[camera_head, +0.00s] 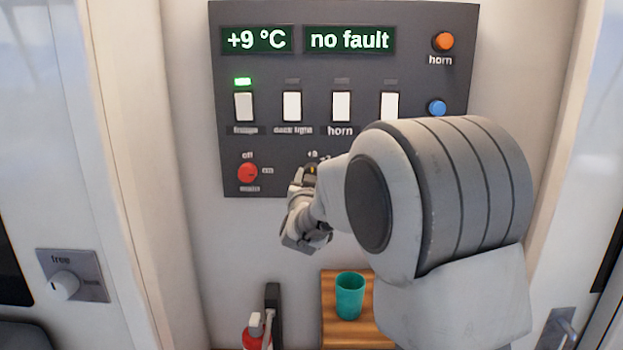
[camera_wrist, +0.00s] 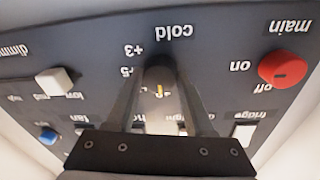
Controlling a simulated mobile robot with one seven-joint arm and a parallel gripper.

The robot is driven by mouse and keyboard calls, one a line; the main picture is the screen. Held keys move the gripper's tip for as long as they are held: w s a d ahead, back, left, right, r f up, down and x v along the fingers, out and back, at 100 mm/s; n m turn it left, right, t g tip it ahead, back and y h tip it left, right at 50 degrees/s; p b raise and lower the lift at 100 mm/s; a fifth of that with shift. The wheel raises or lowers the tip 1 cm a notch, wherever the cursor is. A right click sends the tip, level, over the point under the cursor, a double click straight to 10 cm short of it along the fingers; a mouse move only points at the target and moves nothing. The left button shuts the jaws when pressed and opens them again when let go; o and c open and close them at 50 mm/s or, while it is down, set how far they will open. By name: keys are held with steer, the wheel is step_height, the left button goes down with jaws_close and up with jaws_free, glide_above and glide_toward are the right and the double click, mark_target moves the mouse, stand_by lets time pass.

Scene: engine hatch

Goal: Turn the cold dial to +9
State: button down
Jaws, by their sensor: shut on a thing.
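The cold dial (camera_head: 311,171) is a dark knob with a yellow mark, low on the dark panel and mostly hidden by my gripper (camera_head: 308,178) in the head view. In the wrist view, which is upside down, the dial (camera_wrist: 160,88) sits between my two fingers (camera_wrist: 161,82), which are shut on it. Its yellow mark lies along the gripper's length, and in the head view it points up toward the +9 label. "+3" and "+5" show beside the dial in the wrist view. The display (camera_head: 257,40) reads "+9 °C".
The panel (camera_head: 228,70) also holds a "no fault" display (camera_head: 349,40), white switches, a green lamp (camera_head: 243,82) lit over the fridge switch (camera_head: 244,106), a red main knob (camera_head: 248,173), and orange (camera_head: 443,41) and blue (camera_head: 437,108) buttons. Below stands a teal cup (camera_head: 349,297).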

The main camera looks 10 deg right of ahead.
steer(key=shift+c, duration=1.4)
jaws_free()
steer(key=b+v, duration=0.1)
steer(key=v, duration=1.6)
steer(key=shift+s+b, duration=0.25)
steer(key=shift+b, duration=0.05)
steer(key=shift+a+f, duration=0.1)
steer(key=shift+a, duration=0.1)
steer(key=s+d+f+n+g+y, duration=0.1)
steer(key=s+f+g, duration=0.2)
steer(key=s, duration=0.5)
steer(key=s+d+f+n+g+y, duration=0.1)
steer(key=s+f+n+g+y, duration=0.1)
steer(key=s+g, duration=0.3)
steer(key=s+d+f+n+g+y, duration=0.1)
steer(key=s+f+g, duration=0.3)
steer(key=s, duration=0.7)
steer(key=shift+s+d+f+n+p, duration=0.3)
steer(key=shift+s+d+n+p, duration=0.1)
steer(key=shift+d+n, duration=0.15)
